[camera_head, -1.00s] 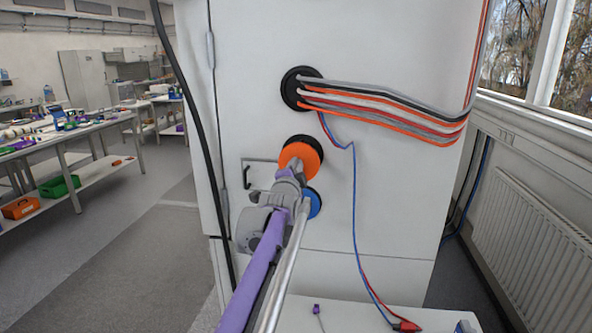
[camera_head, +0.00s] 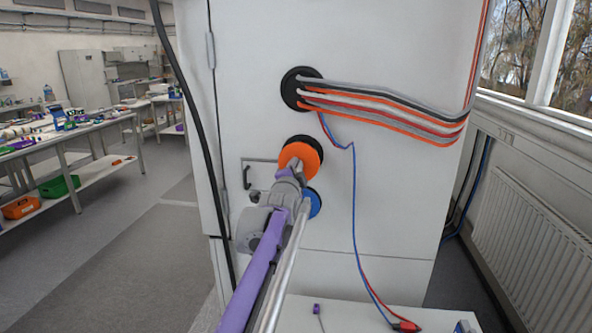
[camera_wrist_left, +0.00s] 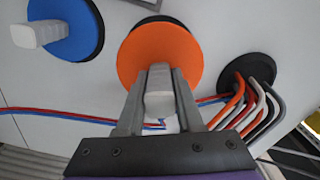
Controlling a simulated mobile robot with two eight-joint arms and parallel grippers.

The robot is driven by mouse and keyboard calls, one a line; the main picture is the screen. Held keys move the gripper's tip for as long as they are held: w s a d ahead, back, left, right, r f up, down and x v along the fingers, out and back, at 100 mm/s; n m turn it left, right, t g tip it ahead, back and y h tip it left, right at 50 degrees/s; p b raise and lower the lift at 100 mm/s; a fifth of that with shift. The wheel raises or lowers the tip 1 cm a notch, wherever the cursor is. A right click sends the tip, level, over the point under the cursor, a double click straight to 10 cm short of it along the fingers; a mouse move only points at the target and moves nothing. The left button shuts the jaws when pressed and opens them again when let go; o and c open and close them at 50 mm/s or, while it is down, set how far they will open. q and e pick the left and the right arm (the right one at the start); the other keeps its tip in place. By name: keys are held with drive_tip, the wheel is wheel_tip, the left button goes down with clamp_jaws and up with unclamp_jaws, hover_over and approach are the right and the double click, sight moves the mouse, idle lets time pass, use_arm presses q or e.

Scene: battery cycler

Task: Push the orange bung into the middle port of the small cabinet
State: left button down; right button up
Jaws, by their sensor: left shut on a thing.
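The orange bung (camera_head: 299,158) is a round disc with a pale grip, held by my left gripper (camera_head: 292,174) in front of the small cabinet (camera_head: 390,200). In the left wrist view the jaws (camera_wrist_left: 160,95) are shut on the pale grip, and the orange disc (camera_wrist_left: 160,45) faces the cabinet. A black ring (camera_head: 318,146) of the middle port shows behind the disc's upper right edge; the disc hides the rest. I cannot tell whether the bung touches the port. A blue bung (camera_head: 314,204) sits in the port below, partly behind the gripper. My right gripper is not seen.
Several cables pass through the top port (camera_head: 296,88) and run right. A blue and red lead (camera_head: 354,220) hangs down to the white surface (camera_head: 350,318) below. A black cable (camera_head: 197,130) runs down the cabinet's left side. A radiator (camera_head: 530,220) stands right.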

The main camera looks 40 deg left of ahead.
sight(300, 160)
use_arm(q)
drive_tip(key=shift+x, duration=0.85)
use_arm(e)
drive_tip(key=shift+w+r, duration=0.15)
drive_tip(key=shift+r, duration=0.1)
use_arm(q)
drive_tip(key=shift+p, duration=0.3)
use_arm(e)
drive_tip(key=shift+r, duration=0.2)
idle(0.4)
use_arm(q)
drive_tip(key=shift+x, duration=0.85)
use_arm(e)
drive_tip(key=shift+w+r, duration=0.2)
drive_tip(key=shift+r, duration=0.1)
use_arm(q)
drive_tip(key=shift+r+p, duration=0.1)
drive_tip(key=shift+p, duration=0.3)
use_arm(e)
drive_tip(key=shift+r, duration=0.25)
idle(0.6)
use_arm(q)
drive_tip(key=shift+p+x, duration=0.45)
drive_tip(key=shift+x, duration=1.15)
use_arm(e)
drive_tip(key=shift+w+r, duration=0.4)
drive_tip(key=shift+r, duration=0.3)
